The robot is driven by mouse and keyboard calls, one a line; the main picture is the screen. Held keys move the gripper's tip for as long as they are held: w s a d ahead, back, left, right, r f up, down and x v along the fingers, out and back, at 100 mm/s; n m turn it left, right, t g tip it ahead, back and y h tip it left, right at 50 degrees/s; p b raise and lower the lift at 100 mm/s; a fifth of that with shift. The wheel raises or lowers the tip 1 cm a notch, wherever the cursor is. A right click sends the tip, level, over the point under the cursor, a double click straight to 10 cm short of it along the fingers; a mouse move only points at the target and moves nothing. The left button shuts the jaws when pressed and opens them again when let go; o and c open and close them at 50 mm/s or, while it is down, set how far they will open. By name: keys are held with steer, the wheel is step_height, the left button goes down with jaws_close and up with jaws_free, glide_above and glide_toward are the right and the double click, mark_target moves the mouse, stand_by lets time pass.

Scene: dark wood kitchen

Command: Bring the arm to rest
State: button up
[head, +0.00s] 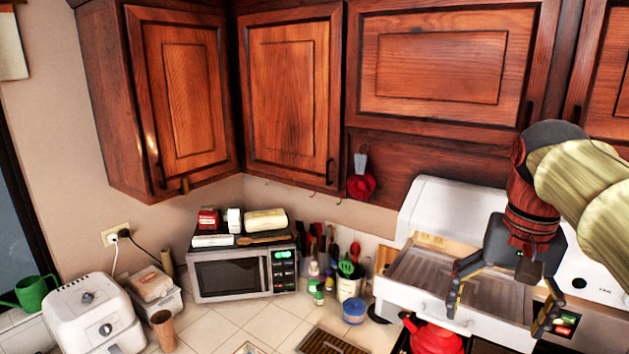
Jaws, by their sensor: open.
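My gripper (499,306) hangs at the right of the head view, fingers pointing down. Its two fingers are spread apart with nothing between them. My arm (585,190) comes in from the right edge and bends down at the wrist. The gripper shows in front of the white stove unit with a metal tray (440,275). I cannot tell how far apart the gripper and the unit are.
Dark wood cabinets (290,95) hang above. A microwave (232,274) with items on top stands in the corner. A utensil holder (348,287), a red kettle (432,338) and a white toaster-like appliance (92,315) stand below. Open air lies left of the gripper.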

steer(key=s+a+f+n+t+b, duration=0.1)
steer(key=s+a+f+n+b, duration=0.1)
steer(key=f+b, duration=0.5)
steer(key=s+a+f+n+t+b, duration=0.1)
steer(key=s+a+f+b, duration=0.3)
steer(key=f, duration=1.4)
steer(key=s+a+f+n+t+b, duration=0.2)
steer(key=s+a+f+b, duration=0.1)
steer(key=f+b, duration=0.7)
step_height(320, 180, down, 4)
steer(key=shift+s+a+r+n+t, duration=0.2)
steer(key=shift+s+n+t, duration=0.1)
steer(key=shift+s, duration=0.3)
steer(key=shift+c, duration=0.3)
